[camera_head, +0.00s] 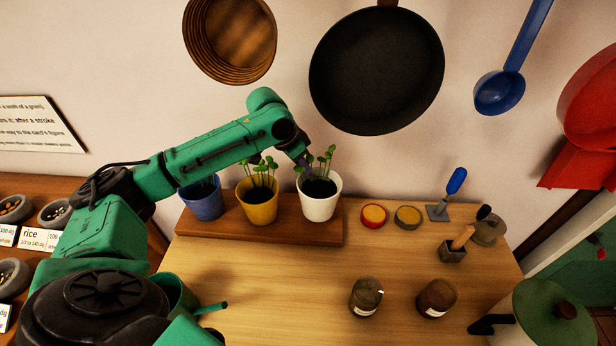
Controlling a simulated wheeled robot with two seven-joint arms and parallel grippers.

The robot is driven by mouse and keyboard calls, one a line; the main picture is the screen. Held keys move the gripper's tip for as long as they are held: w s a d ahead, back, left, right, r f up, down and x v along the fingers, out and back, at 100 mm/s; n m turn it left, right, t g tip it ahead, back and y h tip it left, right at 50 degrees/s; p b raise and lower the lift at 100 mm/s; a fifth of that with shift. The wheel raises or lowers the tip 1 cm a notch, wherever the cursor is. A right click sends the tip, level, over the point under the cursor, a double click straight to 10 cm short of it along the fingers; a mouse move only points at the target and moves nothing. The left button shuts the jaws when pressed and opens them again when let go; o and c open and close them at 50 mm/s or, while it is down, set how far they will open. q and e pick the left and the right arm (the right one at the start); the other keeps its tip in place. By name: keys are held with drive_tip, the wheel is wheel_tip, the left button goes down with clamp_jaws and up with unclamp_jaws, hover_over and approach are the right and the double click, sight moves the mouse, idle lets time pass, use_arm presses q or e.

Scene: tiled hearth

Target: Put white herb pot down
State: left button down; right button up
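The white herb pot (320,207) holds dark soil and green seedlings. It appears upright at the right end of a raised wooden board (290,233) at the back of the table. My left gripper (307,170) reaches in from the left, at the pot's upper left rim among the leaves. Its fingertips are dark and small here, and leaves partly cover them, so I cannot tell whether they close on the rim. My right gripper is out of view.
A yellow pot (260,210) and a blue pot (204,205) stand left on the board. Two round tins (374,216), a blue-handled scraper (448,195) and two jars (366,297) are on the table (285,290). A black pan (377,70) hangs above. The table's middle is clear.

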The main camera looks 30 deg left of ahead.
sight(308, 181)
use_arm(q)
wheel_tip(308, 181, down, 2)
drive_tip(key=shift+f+p, duration=0.2)
drive_tip(key=shift+p, duration=0.45)
drive_tip(key=shift+w+f, duration=0.2)
drive_tip(key=shift+f, duration=0.2)
drive_tip(key=shift+f, duration=0.1)
drive_tip(key=c, duration=1.1)
unclamp_jaws()
drive_tip(key=shift+s, duration=0.15)
drive_tip(key=shift+o, duration=0.2)
